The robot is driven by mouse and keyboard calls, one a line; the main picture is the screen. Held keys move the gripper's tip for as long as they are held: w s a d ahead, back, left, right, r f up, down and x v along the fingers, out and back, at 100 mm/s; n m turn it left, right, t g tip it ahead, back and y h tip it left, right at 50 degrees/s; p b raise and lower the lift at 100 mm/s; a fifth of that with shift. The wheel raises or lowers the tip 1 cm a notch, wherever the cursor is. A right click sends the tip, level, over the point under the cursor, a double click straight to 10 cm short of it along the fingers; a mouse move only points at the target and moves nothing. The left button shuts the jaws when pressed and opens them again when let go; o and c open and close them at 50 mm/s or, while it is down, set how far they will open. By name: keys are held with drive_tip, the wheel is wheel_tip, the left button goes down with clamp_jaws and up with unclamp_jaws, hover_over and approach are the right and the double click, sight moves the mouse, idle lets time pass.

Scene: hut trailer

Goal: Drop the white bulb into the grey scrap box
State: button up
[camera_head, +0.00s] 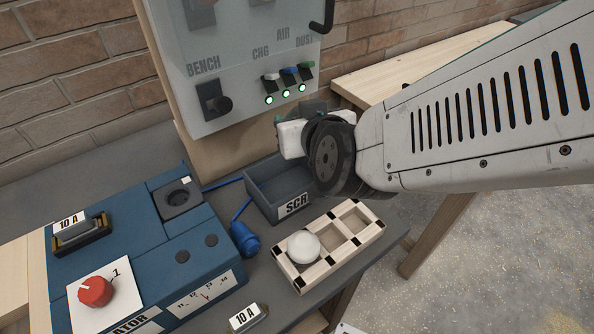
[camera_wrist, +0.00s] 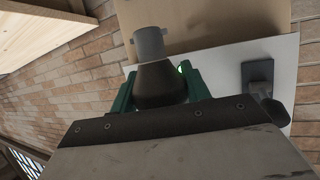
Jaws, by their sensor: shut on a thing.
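My gripper (camera_head: 297,113) is raised behind and above the grey scrap box (camera_head: 262,199), near the wall panel. In the wrist view, its green fingers (camera_wrist: 160,92) are shut on a dark, tapered bulb (camera_wrist: 160,82) with a grey cylindrical cap that points away from the palm. In the head view, my wrist and gripper hide most of that held bulb. A white, round-topped bulb (camera_head: 302,246) sits in the near left compartment of a wooden rack (camera_head: 369,242), apart from my gripper. The scrap box stands on the bench behind the rack; part of its inside is hidden by my wrist.
A blue tester (camera_head: 140,262) with a red knob (camera_head: 95,291) fills the bench's left side. A blue plug (camera_head: 244,239) and cable lie between it and the box. A wall panel (camera_head: 235,60) with switches and green lights rises behind.

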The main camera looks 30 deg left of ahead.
drive_tip(key=shift+s+a+r, duration=0.2)
drive_tip(key=shift+s+a, duration=0.1)
drive_tip(key=shift+s, duration=0.25)
drive_tip(key=shift+s+f, duration=0.15)
drive_tip(key=shift+y, duration=0.3)
drive_tip(key=shift+f, duration=2.8)
drive_tip(key=o, duration=1)
drive_tip(key=v, duration=0.7)
drive_tip(key=shift+s+d+r, duration=0.15)
drive_tip(key=shift+r, duration=0.1)
